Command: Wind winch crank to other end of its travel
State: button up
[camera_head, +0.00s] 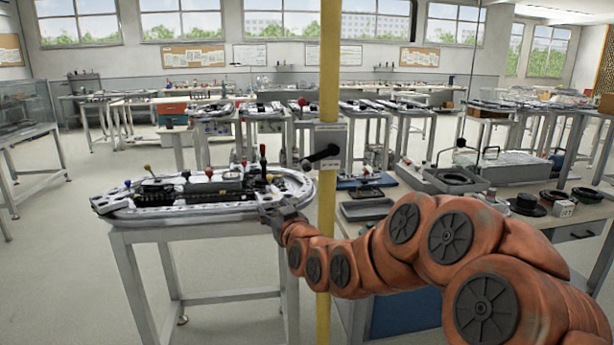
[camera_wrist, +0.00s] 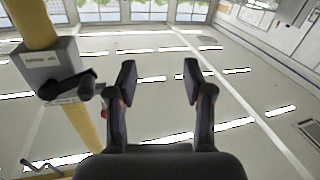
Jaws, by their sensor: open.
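The winch is a grey box (camera_head: 331,138) fixed to an upright yellow post (camera_head: 328,210) in the head view. Its black crank (camera_head: 320,156) sits on the box's front face, tilted from lower left to upper right. In the wrist view the box (camera_wrist: 48,64) and the black crank (camera_wrist: 68,87) are at the left, beside my fingers. My gripper (camera_wrist: 160,80) is open and empty there, with the crank to the left of both fingers and apart from them. In the head view my gripper (camera_head: 277,216) is below and left of the crank, near the ring track table's edge.
A grey table with an oval track (camera_head: 165,211) and several coloured knobs stands left of the post. A workbench (camera_head: 535,205) with trays and dark round parts is at the right, partly behind my orange arm. Open floor (camera_head: 60,290) lies at the left.

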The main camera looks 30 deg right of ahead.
aim_at(308, 172)
jog(key=w+d+r+m+t+h, duration=0.1)
jog(key=d+r+h, duration=0.1)
jog(key=d, duration=0.1)
jog(key=d+r+m+t+h, duration=0.1)
jog(key=d+r+h, duration=0.1)
jog(key=d, duration=0.2)
jog(key=w+d+r+m+t+h, duration=0.1)
jog(key=d+r, duration=0.1)
jog(key=d, duration=0.2)
jog(key=shift+w+d+r+h+b, duration=0.15)
jog(key=shift+w+r+h+b, duration=0.15)
jog(key=shift+h+b, duration=0.1)
jog(key=shift+x, duration=1.35)
jog(key=shift+f, duration=0.1)
jog(key=shift+c, duration=0.3)
grip_shut()
